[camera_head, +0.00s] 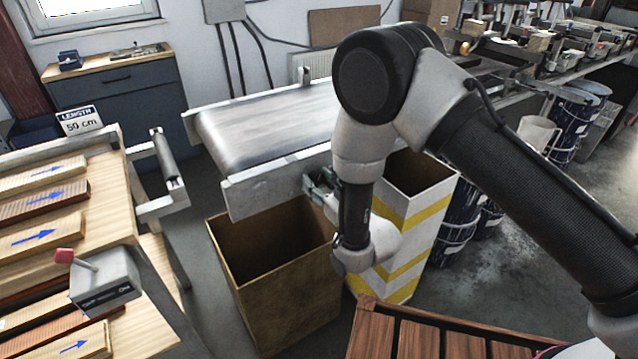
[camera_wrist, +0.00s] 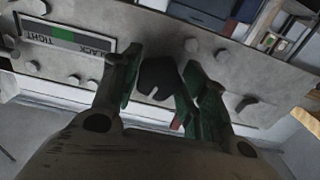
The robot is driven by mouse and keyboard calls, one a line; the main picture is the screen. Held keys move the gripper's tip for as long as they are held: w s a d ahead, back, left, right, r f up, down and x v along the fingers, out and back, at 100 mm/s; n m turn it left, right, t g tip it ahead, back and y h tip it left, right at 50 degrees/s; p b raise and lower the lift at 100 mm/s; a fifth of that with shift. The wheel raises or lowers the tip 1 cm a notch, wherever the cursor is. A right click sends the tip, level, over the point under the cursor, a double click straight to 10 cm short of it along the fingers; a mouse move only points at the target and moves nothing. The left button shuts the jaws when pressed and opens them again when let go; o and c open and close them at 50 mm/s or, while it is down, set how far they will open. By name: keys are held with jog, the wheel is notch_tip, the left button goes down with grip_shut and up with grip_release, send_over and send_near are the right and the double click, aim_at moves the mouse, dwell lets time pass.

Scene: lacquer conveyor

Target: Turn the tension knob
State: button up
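The tension knob (camera_wrist: 158,78) is dark and rounded with a small notch, and it sits on a grey metal side plate (camera_wrist: 190,45). In the wrist view my gripper (camera_wrist: 160,62) has one green-padded finger on each side of the knob, close against it. The fingers lean inward and look shut on it. A label (camera_wrist: 65,38) reading SLACK and TIGHT, with a green band, shows upside down left of the knob. In the head view my gripper (camera_head: 320,187) is at the side of the conveyor (camera_head: 265,125), and the knob is hidden there.
A brown open bin (camera_head: 285,290) stands below the conveyor, next to a white and yellow striped bin (camera_head: 425,215). A bench with boards (camera_head: 150,300) and a red-tipped lever box (camera_head: 105,285) is at left. A slatted wooden surface (camera_head: 420,340) is in front. Bolt heads surround the knob.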

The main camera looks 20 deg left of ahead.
jog(key=shift+c, duration=0.4)
jog(key=n, duration=0.8)
jog(key=shift+w+n, duration=0.1)
jog(key=shift+n, duration=0.2)
jog(key=n, duration=0.4)
jog(key=shift+r, duration=0.1)
jog(key=shift+n, duration=2.2)
jog(key=o, duration=1)
